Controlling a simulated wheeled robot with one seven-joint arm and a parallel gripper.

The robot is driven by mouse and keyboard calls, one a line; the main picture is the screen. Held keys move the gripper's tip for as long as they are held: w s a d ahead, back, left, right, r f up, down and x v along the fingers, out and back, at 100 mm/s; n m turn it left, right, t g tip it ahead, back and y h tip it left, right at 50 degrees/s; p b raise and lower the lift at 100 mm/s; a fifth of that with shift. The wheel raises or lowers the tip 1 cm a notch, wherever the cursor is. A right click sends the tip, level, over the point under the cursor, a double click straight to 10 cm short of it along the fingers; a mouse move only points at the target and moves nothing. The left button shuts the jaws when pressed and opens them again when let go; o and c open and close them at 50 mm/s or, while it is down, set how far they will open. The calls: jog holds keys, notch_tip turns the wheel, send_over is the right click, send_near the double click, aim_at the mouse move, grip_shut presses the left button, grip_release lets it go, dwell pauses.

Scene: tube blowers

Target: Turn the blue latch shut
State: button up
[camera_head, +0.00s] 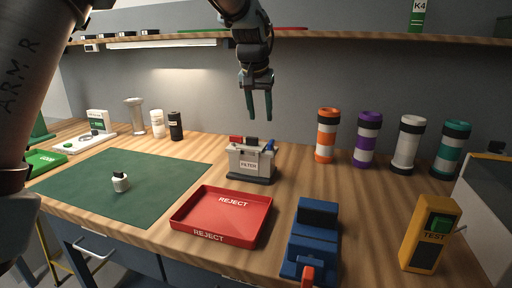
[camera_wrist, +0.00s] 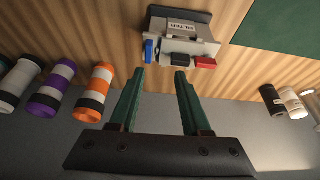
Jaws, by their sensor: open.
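The blue latch (camera_head: 268,145) is on the right end of a grey box labelled FILTER (camera_head: 250,163), which stands on a dark base on the table. In the head view the latch slants up to the right. In the wrist view the latch (camera_wrist: 148,50) is at the left end of the box (camera_wrist: 182,28). A red part (camera_head: 236,140) and a black part (camera_head: 252,141) sit on the box top. My gripper (camera_head: 260,117) is open and empty, above the box and apart from it. Its green fingers (camera_wrist: 160,74) point toward the box in the wrist view.
A red REJECT tray (camera_head: 262,240) lies in front of the box. A blue device (camera_head: 315,232) and a yellow TEST box (camera_head: 430,235) stand front right. Several banded tubes (camera_head: 367,140) line the back right. A green mat (camera_head: 150,205) lies left, and a shelf (camera_head: 350,40) runs overhead.

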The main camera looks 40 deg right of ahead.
aim_at(271, 141)
jog(key=p+x, duration=0.1)
jog(key=x, duration=0.2)
jog(key=s+d+x, duration=0.1)
jog(key=x, duration=0.3)
jog(key=p+x, duration=0.1)
jog(key=x, duration=0.2)
jog(key=shift+s+d+f+p, duration=0.15)
jog(key=shift+s+d+p, duration=0.1)
jog(key=shift+d+p, duration=0.15)
jog(key=shift+c, duration=0.2)
grip_shut()
